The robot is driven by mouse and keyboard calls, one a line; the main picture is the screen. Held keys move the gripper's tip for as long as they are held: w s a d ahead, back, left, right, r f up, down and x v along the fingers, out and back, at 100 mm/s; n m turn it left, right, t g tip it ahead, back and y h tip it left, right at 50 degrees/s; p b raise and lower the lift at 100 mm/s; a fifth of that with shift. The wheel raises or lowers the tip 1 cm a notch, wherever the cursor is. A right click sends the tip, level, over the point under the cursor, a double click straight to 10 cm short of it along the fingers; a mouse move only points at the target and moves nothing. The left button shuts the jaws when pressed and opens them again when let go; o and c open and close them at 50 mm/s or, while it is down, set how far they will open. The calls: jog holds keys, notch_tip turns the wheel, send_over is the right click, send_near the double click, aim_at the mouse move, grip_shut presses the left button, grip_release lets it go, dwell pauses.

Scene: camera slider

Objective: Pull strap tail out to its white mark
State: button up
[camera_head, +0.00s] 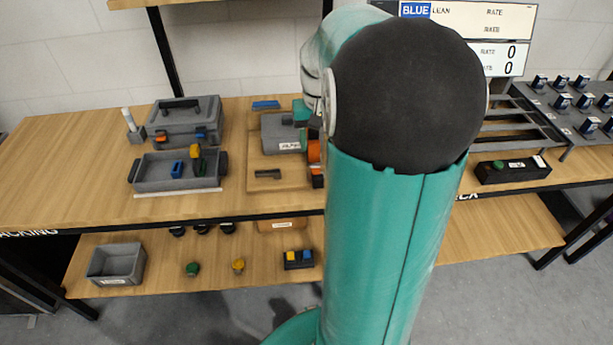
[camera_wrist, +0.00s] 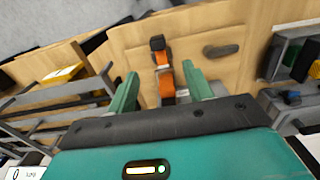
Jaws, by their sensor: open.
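The orange strap (camera_wrist: 167,86) runs between the two teal fingers of my gripper (camera_wrist: 160,71) in the wrist view. The fingers are open, one on each side of the strap, with gaps showing. A dark block (camera_wrist: 157,43) sits at the strap's far end, on a wooden board (camera_wrist: 195,34). In the camera_head view, part of the orange strap (camera_head: 314,151) shows beside my arm, which hides much of that area. I cannot make out a white mark on the strap.
A dark bar (camera_head: 267,173) lies on the board left of the strap. A grey tray (camera_head: 150,184) and a lidded grey box (camera_head: 183,115) stand farther left. Dark rails (camera_head: 515,125) and a knob panel (camera_head: 575,105) are to the right. The bench's left end is clear.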

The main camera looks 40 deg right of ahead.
aim_at(318, 177)
jog(key=f, duration=1.2)
jog(key=shift+s+d+f, duration=0.25)
jog(key=shift+f, duration=0.1)
jog(key=shift+w+f, duration=0.1)
jog(key=shift+f, duration=0.2)
